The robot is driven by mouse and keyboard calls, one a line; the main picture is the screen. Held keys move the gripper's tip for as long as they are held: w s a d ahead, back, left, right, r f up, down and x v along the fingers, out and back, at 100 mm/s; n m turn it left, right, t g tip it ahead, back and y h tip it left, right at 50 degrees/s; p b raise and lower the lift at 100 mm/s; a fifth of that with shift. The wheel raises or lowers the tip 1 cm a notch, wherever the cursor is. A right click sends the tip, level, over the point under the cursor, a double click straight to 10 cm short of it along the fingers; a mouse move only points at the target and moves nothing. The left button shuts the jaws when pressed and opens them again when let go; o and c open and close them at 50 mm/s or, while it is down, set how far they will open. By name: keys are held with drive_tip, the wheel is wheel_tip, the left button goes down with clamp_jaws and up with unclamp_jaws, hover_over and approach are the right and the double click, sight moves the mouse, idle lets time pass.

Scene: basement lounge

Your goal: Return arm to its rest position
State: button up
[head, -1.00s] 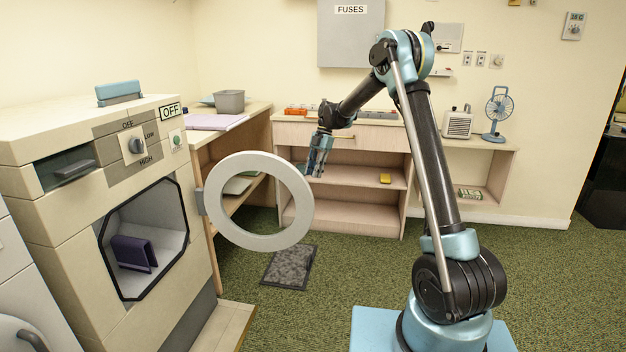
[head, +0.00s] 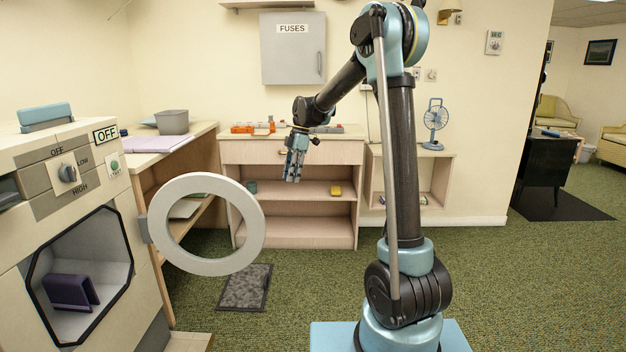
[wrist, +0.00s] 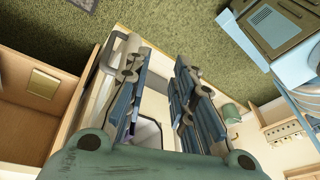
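My arm stands bent in the head view. It rises from its blue base, folds over at the elbow and comes down to the left. My gripper (head: 291,177) hangs with its fingers pointing down, in front of the wooden shelf unit as seen from the head. In the wrist view, the two fingers of my gripper (wrist: 158,75) stand apart with a clear gap between them and nothing held.
At left stands a dryer (head: 72,205) with its round door (head: 163,225) swung open and a dark purple item (head: 68,292) inside. A shelf unit (head: 300,238), fuse box (head: 293,62) and blue fan (head: 434,122) are behind. Green carpet is open at right (head: 530,285).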

drive_tip(key=s+d+r+m+t, duration=0.2)
drive_tip(key=s+d+m, duration=0.9)
drive_tip(key=s+d, duration=0.75)
drive_tip(key=s+d+f+m+t+h, duration=0.1)
drive_tip(key=s+d+f+m, duration=0.3)
drive_tip(key=s, duration=0.5)
drive_tip(key=s+d+f+m+t+h, duration=0.1)
drive_tip(key=s+d+f+m, duration=0.3)
drive_tip(key=s+f+m, duration=0.3)
drive_tip(key=shift+s+d+f+m, duration=0.35)
drive_tip(key=shift+s+f, duration=0.2)
drive_tip(key=shift+s, duration=0.65)
